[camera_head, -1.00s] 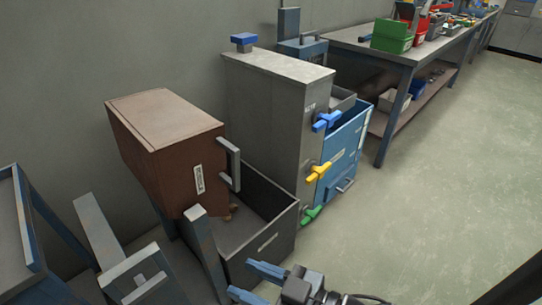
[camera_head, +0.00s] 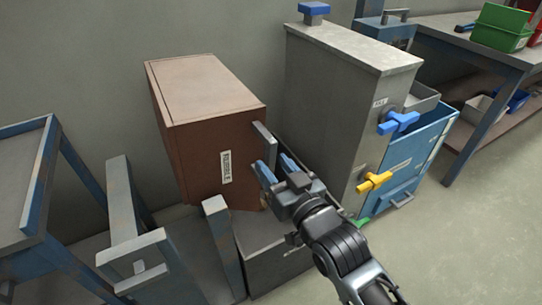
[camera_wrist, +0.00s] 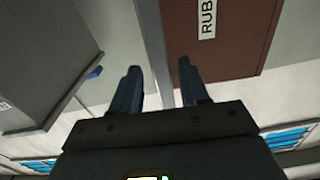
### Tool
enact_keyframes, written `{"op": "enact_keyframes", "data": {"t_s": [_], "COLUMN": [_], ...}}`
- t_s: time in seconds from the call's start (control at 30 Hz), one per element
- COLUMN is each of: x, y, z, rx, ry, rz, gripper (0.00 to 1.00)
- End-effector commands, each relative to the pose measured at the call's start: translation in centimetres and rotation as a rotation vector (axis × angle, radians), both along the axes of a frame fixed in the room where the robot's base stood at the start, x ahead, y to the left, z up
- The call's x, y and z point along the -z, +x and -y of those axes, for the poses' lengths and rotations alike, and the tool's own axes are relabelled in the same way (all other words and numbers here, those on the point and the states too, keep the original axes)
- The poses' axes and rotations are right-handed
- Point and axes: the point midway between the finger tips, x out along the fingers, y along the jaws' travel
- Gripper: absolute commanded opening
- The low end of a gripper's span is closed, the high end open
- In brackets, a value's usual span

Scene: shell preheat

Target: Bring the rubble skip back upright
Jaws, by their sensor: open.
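In the wrist view the handle (camera_wrist: 153,45) runs between the two fingers (camera_wrist: 158,88), with the brown skip front (camera_wrist: 235,45) to the right. Contact with the fingers cannot be told.
The grey bin (camera_head: 265,275) is below the skip, partly behind my arm. A tall grey cabinet (camera_head: 330,105) with blue and yellow handles stands close on the right. Blue-grey frames (camera_head: 150,235) stand at left. Open floor (camera_head: 460,250) lies at the lower right.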

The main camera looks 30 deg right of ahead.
Motion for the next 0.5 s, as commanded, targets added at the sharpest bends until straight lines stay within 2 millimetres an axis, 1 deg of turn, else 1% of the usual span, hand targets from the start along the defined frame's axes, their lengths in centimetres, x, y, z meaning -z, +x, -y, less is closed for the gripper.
{"op": "enact_keyframes", "data": {"t_s": [0.03,0.2,0.33,0.5], "x": [0.0,0.0,0.0,0.0], "y": [0.9,2.9,3.7,3.9], "z": [0.0,0.0,0.0,0.0], "rx": [0.000,0.001,0.001,0.001], "ry": [0.000,0.000,0.000,0.000], "rz": [0.002,0.002,0.000,0.000], "gripper": [0.45,0.45,0.45,0.45]}}
